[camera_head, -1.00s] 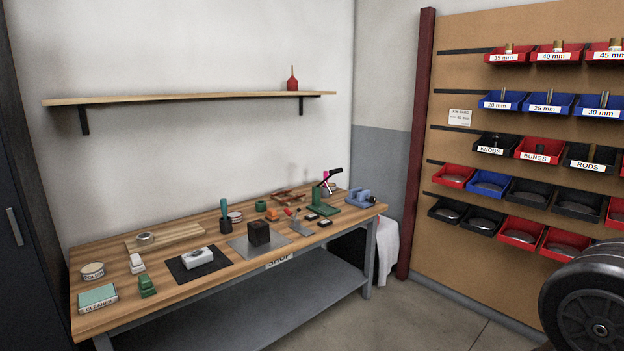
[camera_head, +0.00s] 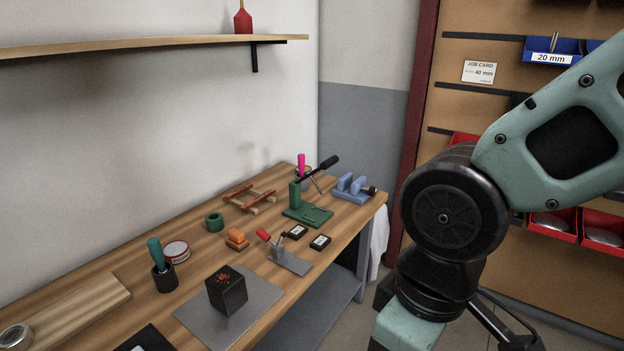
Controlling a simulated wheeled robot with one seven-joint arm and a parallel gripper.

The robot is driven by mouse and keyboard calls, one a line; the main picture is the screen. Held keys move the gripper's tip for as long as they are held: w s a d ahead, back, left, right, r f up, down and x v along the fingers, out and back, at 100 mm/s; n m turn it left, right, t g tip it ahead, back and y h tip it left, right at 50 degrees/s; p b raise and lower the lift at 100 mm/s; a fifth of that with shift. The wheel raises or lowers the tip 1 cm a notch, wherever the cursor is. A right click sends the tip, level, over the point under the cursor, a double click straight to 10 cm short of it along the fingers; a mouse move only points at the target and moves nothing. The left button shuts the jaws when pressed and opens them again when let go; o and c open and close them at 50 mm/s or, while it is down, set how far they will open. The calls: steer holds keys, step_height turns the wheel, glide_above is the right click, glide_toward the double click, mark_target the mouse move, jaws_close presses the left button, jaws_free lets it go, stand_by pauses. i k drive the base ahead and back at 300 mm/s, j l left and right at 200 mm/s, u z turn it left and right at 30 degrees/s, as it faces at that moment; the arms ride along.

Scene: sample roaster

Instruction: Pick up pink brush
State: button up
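A bright pink upright handle, which looks like the pink brush (camera_head: 301,161), stands at the far end of the wooden workbench (camera_head: 120,262). Its lower end is in or behind a small holder and is partly hidden by the green press (camera_head: 306,214) with its black lever. I cannot make out its bristles. My arm fills the right side of the view, in front of the bin wall and apart from the bench. My gripper's fingertips are not visible; some dark parts at the bottom right are too unclear to name.
Beside the press stand a blue vise (camera_head: 352,188) and a red-brown rack (camera_head: 248,197). Nearer are an orange block (camera_head: 236,239), a green ring (camera_head: 214,221), a dark cube (camera_head: 227,290) and a cup with a teal-handled tool (camera_head: 155,253). A shelf (camera_head: 150,45) hangs above.

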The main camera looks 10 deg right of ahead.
mark_target(302, 157)
steer(key=i+j, duration=0.15)
steer(key=i, duration=0.15)
steer(key=i+l+u, duration=0.1)
steer(key=u, duration=0.4)
steer(key=i+l+u, duration=0.1)
steer(key=u, duration=0.4)
steer(key=i+l+u, duration=0.15)
steer(key=l, duration=0.3)
steer(key=i+l+u, duration=0.15)
steer(key=l, duration=0.3)
steer(key=i+l+u, duration=0.15)
steer(key=l, duration=0.3)
steer(key=l+u, duration=0.2)
steer(key=l, duration=0.3)
steer(key=i+l, duration=0.1)
steer(key=l, duration=0.3)
steer(key=i+l, duration=0.1)
steer(key=l, duration=0.35)
